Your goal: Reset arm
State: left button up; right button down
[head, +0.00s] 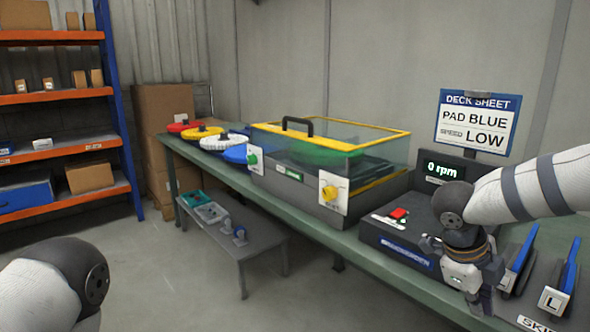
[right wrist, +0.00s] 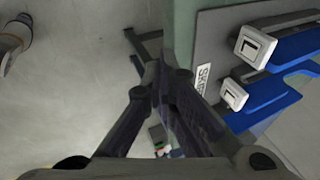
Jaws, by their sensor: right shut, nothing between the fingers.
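My right arm (head: 535,187) reaches in from the right in the head view. Its gripper (head: 478,303) points down in front of the grey control box, over the front edge of the green bench. In the right wrist view the gripper's dark fingers (right wrist: 165,85) come together, shut and empty, above the floor and beside the bench edge. My left arm (head: 45,292) shows only as a rounded white and dark link at the lower left of the head view. The left gripper is out of frame.
The control box (head: 385,243) reads 0 rpm and has a red switch. Blue-handled tools (head: 565,268) stand right of my right gripper. A yellow-rimmed clear-lidded machine (head: 318,183) and coloured discs (head: 215,140) sit further left. A low grey table (head: 262,240) stands below. The floor at front is clear.

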jog(key=s+a+f+n+t, duration=0.2)
jog(key=s+f+n, duration=0.2)
jog(key=f+n, duration=0.45)
jog(key=s+a+f+n+t, duration=0.1)
jog(key=s+f+n+t, duration=0.15)
jog(key=f+n, duration=0.65)
jog(key=s+a+f+n+g+y, duration=0.1)
jog(key=s+a+f+n+g, duration=0.1)
jog(key=s, duration=0.7)
jog(key=s+a+f+n+g+y, duration=0.2)
jog(key=s+n, duration=0.3)
jog(key=s, duration=0.4)
jog(key=s+a+f+n+g+y, duration=0.2)
jog(key=s+n, duration=0.2)
jog(key=s, duration=0.6)
jog(key=shift+a+f+g, duration=0.2)
jog(key=shift+a+g, duration=0.05)
jog(key=shift+g, duration=0.1)
